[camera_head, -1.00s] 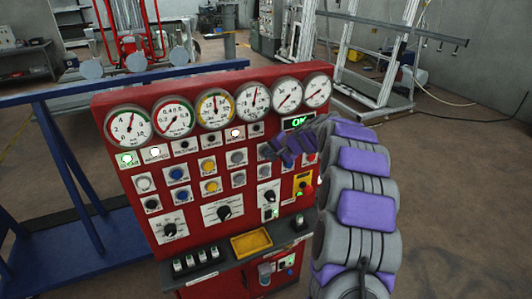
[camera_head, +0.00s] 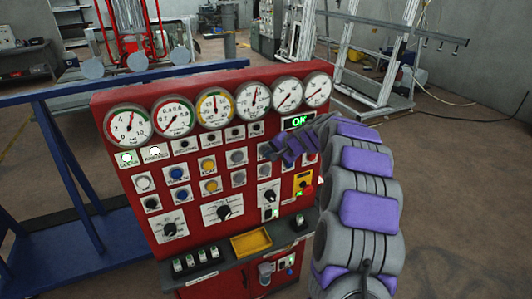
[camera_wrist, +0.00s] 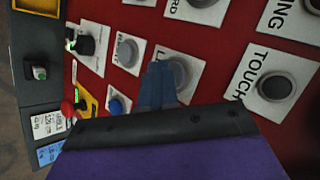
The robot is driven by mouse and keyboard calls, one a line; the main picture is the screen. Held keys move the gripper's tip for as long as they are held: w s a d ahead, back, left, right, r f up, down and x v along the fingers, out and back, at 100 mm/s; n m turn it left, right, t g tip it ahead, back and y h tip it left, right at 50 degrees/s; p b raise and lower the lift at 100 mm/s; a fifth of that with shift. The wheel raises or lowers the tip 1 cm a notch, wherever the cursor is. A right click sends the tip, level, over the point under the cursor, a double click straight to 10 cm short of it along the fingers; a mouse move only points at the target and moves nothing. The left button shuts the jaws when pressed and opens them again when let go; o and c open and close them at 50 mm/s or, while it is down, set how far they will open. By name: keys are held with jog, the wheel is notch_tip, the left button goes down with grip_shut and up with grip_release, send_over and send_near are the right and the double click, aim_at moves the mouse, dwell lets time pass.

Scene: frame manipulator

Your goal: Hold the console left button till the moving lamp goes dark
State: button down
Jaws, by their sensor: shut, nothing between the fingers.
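The red console (camera_head: 190,225) fills the middle of the head view. In the wrist view, the grey left button (camera_wrist: 180,74) sits on a white plate whose label shows an "L", the rest covered. My gripper (camera_wrist: 158,84) is shut and empty, its tips over that button's near side; contact or pressing is hard to judge. In the head view my gripper (camera_head: 272,151) hides this button. In the lamp row under the gauges, the two leftmost lamps, the first lamp (camera_head: 126,158) and second lamp (camera_head: 154,152), are lit; the others look dark. Their labels are too small to read surely.
A grey button marked RIGHT (camera_wrist: 125,52) and a blue button (camera_wrist: 117,105) lie close to my gripper. A red emergency knob (camera_wrist: 68,108) on yellow is further left. A green OK display (camera_head: 298,121) is lit.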

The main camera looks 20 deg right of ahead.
jog(key=shift+s, duration=0.6)
jog(key=s+b, duration=0.2)
jog(key=s, duration=0.3)
dwell(0.3)
